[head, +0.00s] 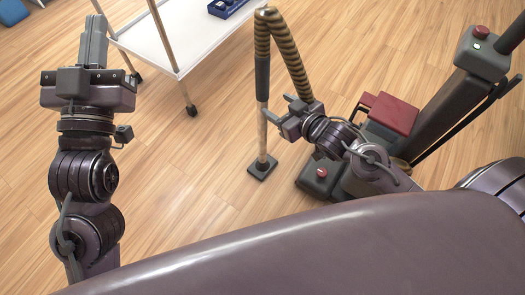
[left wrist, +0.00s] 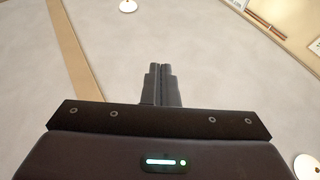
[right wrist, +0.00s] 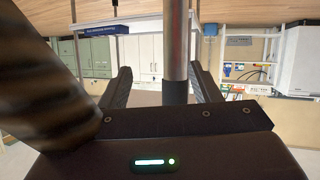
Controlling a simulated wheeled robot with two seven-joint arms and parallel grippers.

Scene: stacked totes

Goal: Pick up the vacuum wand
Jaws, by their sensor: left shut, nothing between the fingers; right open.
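The vacuum wand (head: 262,132) stands upright on the floor, a tan pole with a dark grip sleeve and a small dark foot. A ribbed hose (head: 285,48) loops from its top down behind my right gripper. My right gripper (head: 277,106) is open beside the wand's middle. In the right wrist view the wand (right wrist: 175,45) shows between the two spread fingers (right wrist: 164,80); I cannot tell whether either finger touches it. The blurred hose (right wrist: 35,80) crosses the left there. My left gripper (head: 95,22) is shut and empty, far left of the wand, also in the left wrist view (left wrist: 161,70).
The dark vacuum body (head: 340,185) with a red box (head: 393,114) stands right of the wand. A white wheeled cart (head: 185,35) with a blue tote (head: 226,7) is behind. Wood floor between cart and wand is clear.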

